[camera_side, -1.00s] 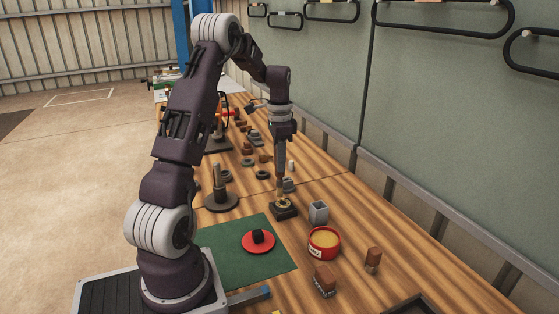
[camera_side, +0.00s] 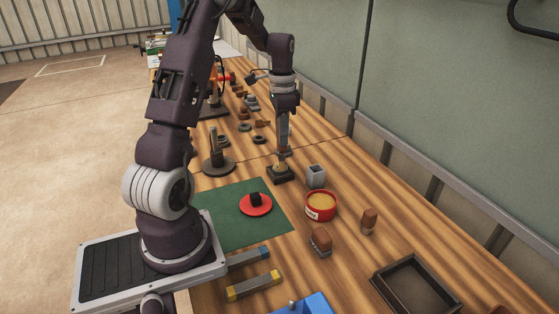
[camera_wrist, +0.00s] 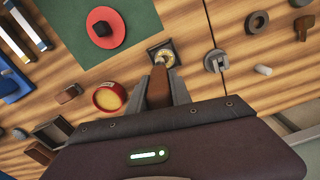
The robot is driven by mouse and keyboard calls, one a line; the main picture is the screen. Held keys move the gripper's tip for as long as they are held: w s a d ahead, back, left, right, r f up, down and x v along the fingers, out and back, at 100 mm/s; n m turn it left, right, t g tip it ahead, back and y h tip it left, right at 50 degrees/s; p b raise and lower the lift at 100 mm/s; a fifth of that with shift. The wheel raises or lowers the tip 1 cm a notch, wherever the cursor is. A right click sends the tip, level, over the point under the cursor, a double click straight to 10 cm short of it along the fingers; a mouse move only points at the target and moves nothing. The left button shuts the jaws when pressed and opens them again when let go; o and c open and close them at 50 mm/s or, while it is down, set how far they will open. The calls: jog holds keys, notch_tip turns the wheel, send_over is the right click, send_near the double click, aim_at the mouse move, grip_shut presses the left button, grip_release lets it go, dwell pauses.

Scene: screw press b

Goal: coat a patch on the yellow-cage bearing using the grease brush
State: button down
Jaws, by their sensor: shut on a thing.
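The yellow-cage bearing (camera_wrist: 171,57) sits on a dark square block (camera_side: 283,179), and its yellow ring shows partly around the brush tip. My gripper (camera_wrist: 160,85) is shut on the grease brush (camera_wrist: 158,90), whose brown handle stands between the fingers. The brush points down, with its pale tip over the bearing; it appears to touch, but I cannot be sure of contact. In the side view my gripper (camera_side: 283,145) is right above the bearing and hides part of it. Any coated patch is too small to make out.
A green mat (camera_side: 225,222) carries a red disc (camera_side: 256,208) with a black knob. A post on a round base (camera_side: 217,164) stands left. A dark tray (camera_side: 415,290) lies front right.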

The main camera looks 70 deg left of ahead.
jog(key=shift+d, duration=0.4)
jog(key=shift+a+f, duration=0.15)
jog(key=shift+a, duration=2.15)
jog(key=shift+d, duration=2.25)
jog(key=shift+a, duration=2.25)
